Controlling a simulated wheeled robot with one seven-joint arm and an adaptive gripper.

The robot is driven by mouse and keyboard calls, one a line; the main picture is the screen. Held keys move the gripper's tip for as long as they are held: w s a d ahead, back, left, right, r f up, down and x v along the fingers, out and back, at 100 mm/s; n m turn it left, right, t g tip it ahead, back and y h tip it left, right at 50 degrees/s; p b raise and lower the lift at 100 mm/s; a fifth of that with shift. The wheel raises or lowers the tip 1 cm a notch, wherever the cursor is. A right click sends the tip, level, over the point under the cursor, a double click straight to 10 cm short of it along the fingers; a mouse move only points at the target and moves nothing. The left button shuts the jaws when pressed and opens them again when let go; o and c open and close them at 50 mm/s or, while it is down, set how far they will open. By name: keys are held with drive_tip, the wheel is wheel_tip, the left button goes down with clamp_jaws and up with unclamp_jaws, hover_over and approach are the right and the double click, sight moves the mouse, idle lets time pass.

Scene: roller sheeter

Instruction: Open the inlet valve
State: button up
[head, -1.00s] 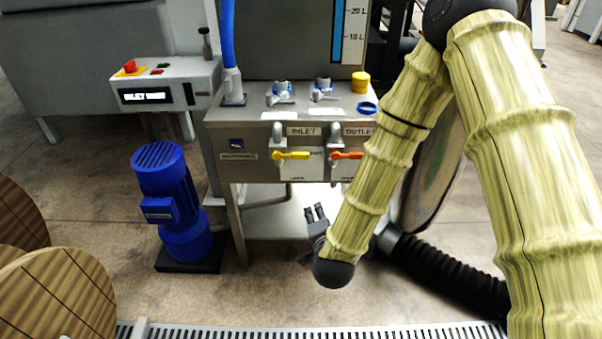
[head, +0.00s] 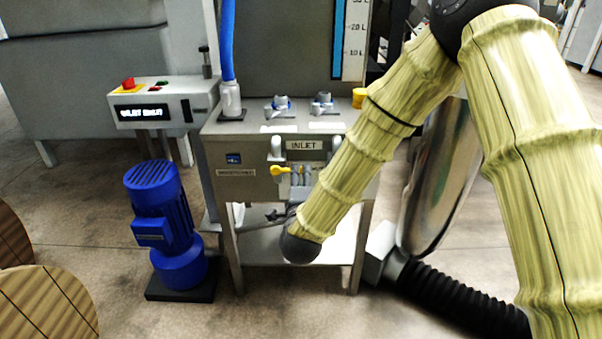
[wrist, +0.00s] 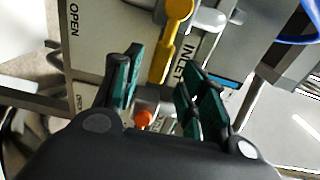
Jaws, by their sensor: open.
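The yellow inlet valve lever (head: 281,170) is on the front panel of the grey cabinet, left of and below the INLET label (head: 303,145). In the wrist view the lever (wrist: 174,38) reaches down from the top, and its end appears between my fingers. My gripper (wrist: 160,68) is open with its green-padded fingers on either side of the lever's end; I cannot tell whether they touch it. An OPEN marking (wrist: 74,20) shows on the panel at left. In the head view my arm hides the outlet side. An orange part (wrist: 144,119) shows low between the fingers.
A control box (head: 165,103) has a display that seems to read INLET SHUT. A blue motor (head: 160,225) stands on the floor left of the cabinet. A wooden reel (head: 45,310) is at lower left. A black hose (head: 460,300) runs at lower right.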

sight(301, 171)
drive_tip(key=shift+w+b, duration=0.3)
drive_tip(key=shift+w, duration=2.05)
drive_tip(key=shift+c, duration=0.2)
clamp_jaws()
